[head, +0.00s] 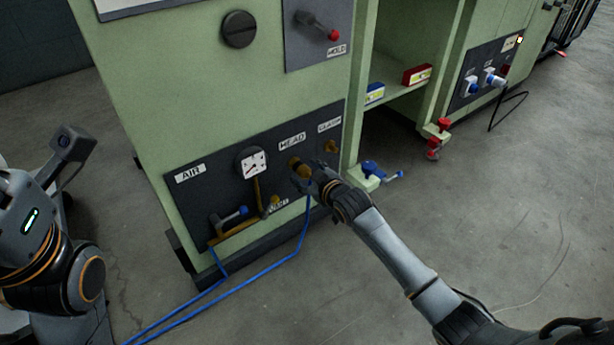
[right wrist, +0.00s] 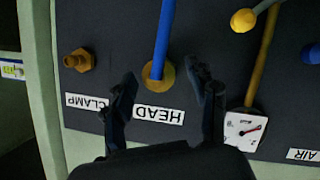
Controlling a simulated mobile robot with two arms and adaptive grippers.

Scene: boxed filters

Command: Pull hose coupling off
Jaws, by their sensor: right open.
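The brass coupling (right wrist: 158,76) sits at the port marked HEAD, with a blue hose (right wrist: 163,35) running from it. In the head view the coupling (head: 304,170) is partly hidden by my right gripper (head: 317,178), which is at the dark panel (head: 225,195). In the right wrist view my right gripper (right wrist: 164,90) is open, one finger on each side of the coupling, with visible gaps and no grip on it. The blue hose (head: 304,232) hangs down to the floor in the head view. My left arm shows at the left edge; I see no left fingers.
A bare brass CLAMP fitting (head: 331,146) is beside the HEAD port. A pressure gauge (head: 253,163) and a blue-handled valve (head: 232,217) are to the left. A blue-handled part (head: 380,170) sticks out low at right. Open floor lies in front.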

